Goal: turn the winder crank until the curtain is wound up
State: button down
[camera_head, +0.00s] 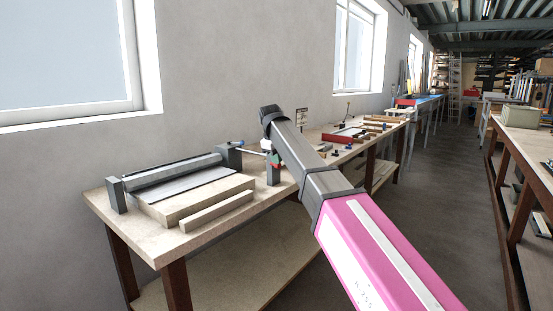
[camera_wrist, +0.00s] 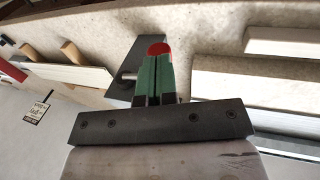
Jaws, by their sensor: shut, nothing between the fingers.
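The winder stands on the near end of the left workbench in the head view. Its grey roller (camera_head: 175,170) lies between two grey end posts, with a pale flat sheet, apparently the curtain (camera_head: 187,187), in front of it. A small blue part shows at the right post, and a thin pale rod, apparently the crank (camera_head: 255,152), runs from there towards my gripper (camera_head: 274,160). In the wrist view my gripper (camera_wrist: 155,82) has its green fingers together, with a red rounded end at the tip. A pale rod end lies beside the fingers; I cannot tell whether they touch.
A pale wooden bar (camera_head: 217,211) lies along the bench front. A grey upright (camera_head: 273,174) stands by my gripper. Further along are a red tray (camera_head: 343,135) and several small parts. A wall is behind the bench; the aisle floor at right is clear.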

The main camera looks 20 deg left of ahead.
jog(key=shift+s+f+t, duration=0.2)
jog(key=shift+f+t, duration=0.15)
jog(key=shift+t, duration=0.05)
jog(key=shift+s+f+t+h, duration=0.25)
jog(key=shift+f+t+h, duration=0.45)
jog(key=shift+t, duration=0.3)
jog(key=w+d+f+t+h, duration=0.2)
jog(key=w+f+t, duration=0.4)
jog(key=f+t, duration=0.1)
jog(key=shift+w+d+f+h, duration=0.25)
jog(key=shift+f+h, duration=0.15)
jog(key=shift+f, duration=0.3)
jog(key=shift+s+a+r, duration=0.1)
dwell(0.6)
